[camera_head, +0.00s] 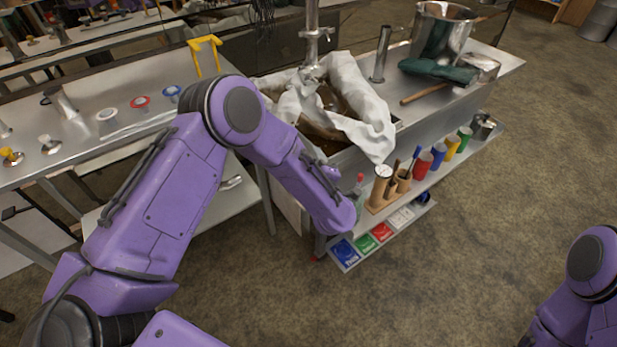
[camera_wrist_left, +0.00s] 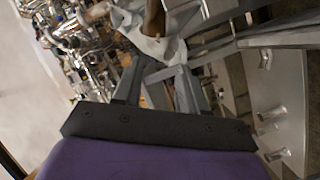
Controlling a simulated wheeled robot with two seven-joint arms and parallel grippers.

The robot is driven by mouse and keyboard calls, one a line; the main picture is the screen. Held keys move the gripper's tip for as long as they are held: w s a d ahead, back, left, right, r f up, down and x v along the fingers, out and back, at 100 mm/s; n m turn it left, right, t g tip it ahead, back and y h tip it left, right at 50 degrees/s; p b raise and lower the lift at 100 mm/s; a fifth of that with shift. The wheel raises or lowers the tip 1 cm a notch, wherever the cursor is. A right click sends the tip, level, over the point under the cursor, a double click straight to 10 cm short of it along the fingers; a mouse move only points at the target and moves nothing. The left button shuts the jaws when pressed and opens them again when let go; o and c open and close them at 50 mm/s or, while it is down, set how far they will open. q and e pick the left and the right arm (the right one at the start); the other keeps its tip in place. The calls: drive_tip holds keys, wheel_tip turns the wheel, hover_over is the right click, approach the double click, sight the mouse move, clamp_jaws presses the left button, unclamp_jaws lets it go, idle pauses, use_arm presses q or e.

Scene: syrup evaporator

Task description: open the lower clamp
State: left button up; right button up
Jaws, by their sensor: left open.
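I cannot pick out the lower clamp in either view. My left arm reaches across the middle of the head view, and its wrist hides the gripper there. In the left wrist view my left gripper (camera_wrist_left: 158,78) is open, with two grey fingers apart and nothing seen between them. Beyond the fingertips are a pale cloth (camera_wrist_left: 152,40) and blurred metal parts (camera_wrist_left: 75,35). Small metal fittings (camera_wrist_left: 272,114) stand out from a pale panel at the right of that view. My right gripper is out of view; only part of that arm shows at the lower right.
A steel sink bench with a white cloth (camera_head: 368,108) and a steel pot (camera_head: 440,35) stands at the centre back. Its lower shelf holds coloured cups (camera_head: 422,166). A left table (camera_head: 90,150) carries fittings and coloured rings. Open floor (camera_head: 460,260) lies at the right.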

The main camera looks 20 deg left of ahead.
use_arm(q)
drive_tip(key=s+f, duration=0.1)
drive_tip(key=f+m+h, duration=0.1)
drive_tip(key=f, duration=0.1)
drive_tip(key=shift+s+m, duration=0.3)
drive_tip(key=shift+s, duration=0.1)
